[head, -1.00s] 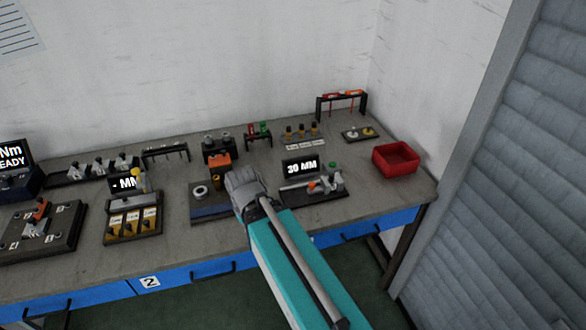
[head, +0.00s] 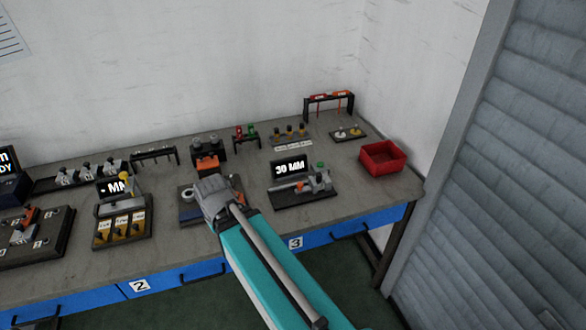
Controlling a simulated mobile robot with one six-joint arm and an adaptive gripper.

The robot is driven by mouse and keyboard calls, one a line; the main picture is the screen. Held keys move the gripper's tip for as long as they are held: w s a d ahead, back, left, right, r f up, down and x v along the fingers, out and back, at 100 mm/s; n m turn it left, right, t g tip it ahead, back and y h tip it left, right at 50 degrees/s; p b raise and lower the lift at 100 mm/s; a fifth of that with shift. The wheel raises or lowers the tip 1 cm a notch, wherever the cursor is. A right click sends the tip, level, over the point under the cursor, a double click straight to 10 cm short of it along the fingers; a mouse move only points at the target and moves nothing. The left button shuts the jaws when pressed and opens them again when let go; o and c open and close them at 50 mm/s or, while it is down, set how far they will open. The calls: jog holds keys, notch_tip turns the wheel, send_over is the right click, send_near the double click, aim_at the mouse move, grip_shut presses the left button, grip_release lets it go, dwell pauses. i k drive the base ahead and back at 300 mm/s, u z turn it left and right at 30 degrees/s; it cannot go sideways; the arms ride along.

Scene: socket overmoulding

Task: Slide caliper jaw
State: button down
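The caliper station (head: 304,197) is a dark base on the bench, right of centre, with a display reading "30 MM" (head: 291,168) at its back. The grey caliper (head: 290,187) lies across it, with a small orange part on it and a green part (head: 320,166) at its right end. My gripper (head: 211,192) is to the left of the caliper station, above a dark plate with a ring on it. It is seen from behind and the arm hides its fingertips, so its opening does not show.
A red bin (head: 382,158) stands right of the station. Behind are small racks with red, green and orange-topped parts (head: 289,132). An orange and black fixture (head: 206,163) is just beyond my gripper.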

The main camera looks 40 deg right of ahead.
aim_at(313, 186)
jog(key=k, duration=1.75)
jog(key=z, duration=0.55)
jog(key=i, duration=1)
